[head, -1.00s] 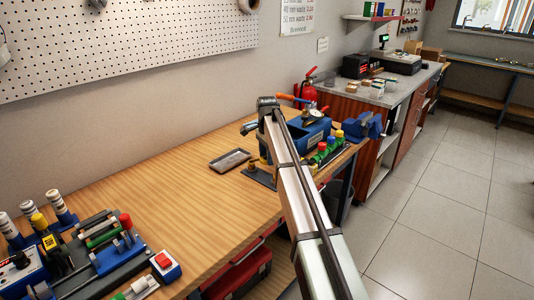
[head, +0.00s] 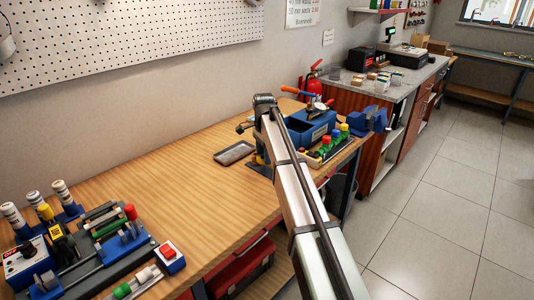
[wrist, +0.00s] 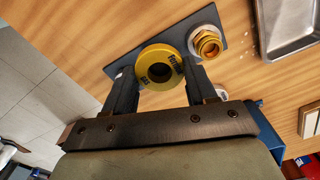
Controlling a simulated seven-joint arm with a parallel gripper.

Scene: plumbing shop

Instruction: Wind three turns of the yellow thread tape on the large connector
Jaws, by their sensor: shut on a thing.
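In the wrist view my gripper (wrist: 160,72) is shut on the yellow thread tape (wrist: 148,57), a roll with dark print and a dark centre hole. A brass threaded connector (wrist: 208,44) stands just right of the roll, with a pale ring around its base, on a dark plate (wrist: 228,40). The roll and the connector look apart; their height difference is hard to tell. A pale round thing shows partly behind the right finger. In the head view my arm hides the gripper and the roll.
A grey metal tray (head: 235,153) lies on the wooden bench, left of the plate. A tool station (head: 100,250) fills the near left. The middle of the bench is clear.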

